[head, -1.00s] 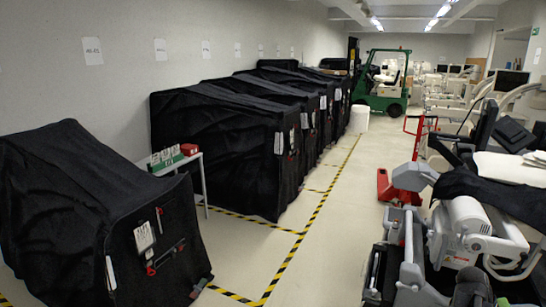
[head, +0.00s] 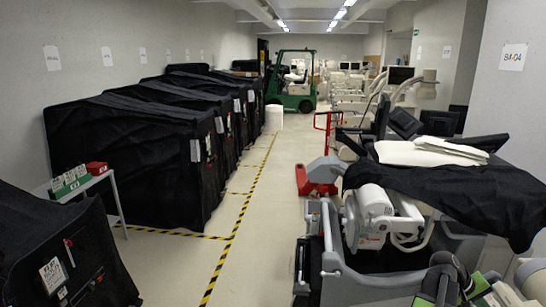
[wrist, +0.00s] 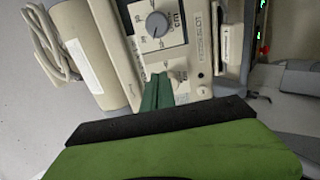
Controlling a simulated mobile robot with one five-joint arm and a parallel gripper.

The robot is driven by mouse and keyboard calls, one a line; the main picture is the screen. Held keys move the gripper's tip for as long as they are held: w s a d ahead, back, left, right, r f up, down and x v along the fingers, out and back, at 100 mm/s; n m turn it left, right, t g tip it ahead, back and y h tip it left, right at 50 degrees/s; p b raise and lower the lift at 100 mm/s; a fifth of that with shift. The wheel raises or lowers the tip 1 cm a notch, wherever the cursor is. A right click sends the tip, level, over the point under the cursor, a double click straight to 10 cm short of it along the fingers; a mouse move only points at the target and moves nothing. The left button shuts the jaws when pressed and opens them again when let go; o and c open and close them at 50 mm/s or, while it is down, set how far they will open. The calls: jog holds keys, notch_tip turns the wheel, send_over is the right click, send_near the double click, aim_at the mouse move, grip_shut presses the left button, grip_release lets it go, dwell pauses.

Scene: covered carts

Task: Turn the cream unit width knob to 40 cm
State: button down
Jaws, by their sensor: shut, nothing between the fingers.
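The cream unit (wrist: 205,40) fills the upper middle of the wrist view, turned on its side. Its round grey knob (wrist: 157,24) sits on a pale panel with a dial scale and the letters "cm". The knob's pointer setting is too small to read. My gripper (wrist: 158,78) has its narrow green fingers together and empty. In the picture the fingertips are just below the knob, near the panel's edge, with no clear contact with the knob.
A cream cylinder (wrist: 90,50) and a coiled pale cable (wrist: 50,45) lie left of the unit. In the head view, black-covered carts (head: 130,150) line the left wall, and equipment under a black cloth (head: 450,190) crowds the right.

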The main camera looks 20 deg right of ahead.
jog(key=b+x, duration=0.1)
jog(key=x, duration=0.1)
jog(key=shift+d+f, duration=0.15)
jog(key=shift+f, duration=0.15)
jog(key=shift+s+r, duration=0.1)
jog(key=shift+s, duration=0.05)
jog(key=shift+a+f+b, duration=0.25)
jog(key=shift+a+b, duration=0.05)
jog(key=shift+b, duration=0.15)
jog(key=shift+f, duration=0.2)
jog(key=shift+d+f, duration=0.25)
jog(key=shift+f, duration=0.1)
jog(key=shift+w+a+b, duration=0.35)
jog(key=shift+a+b, duration=0.05)
jog(key=shift+w+f, duration=0.1)
jog(key=shift+f, duration=0.1)
jog(key=shift+w, duration=0.2)
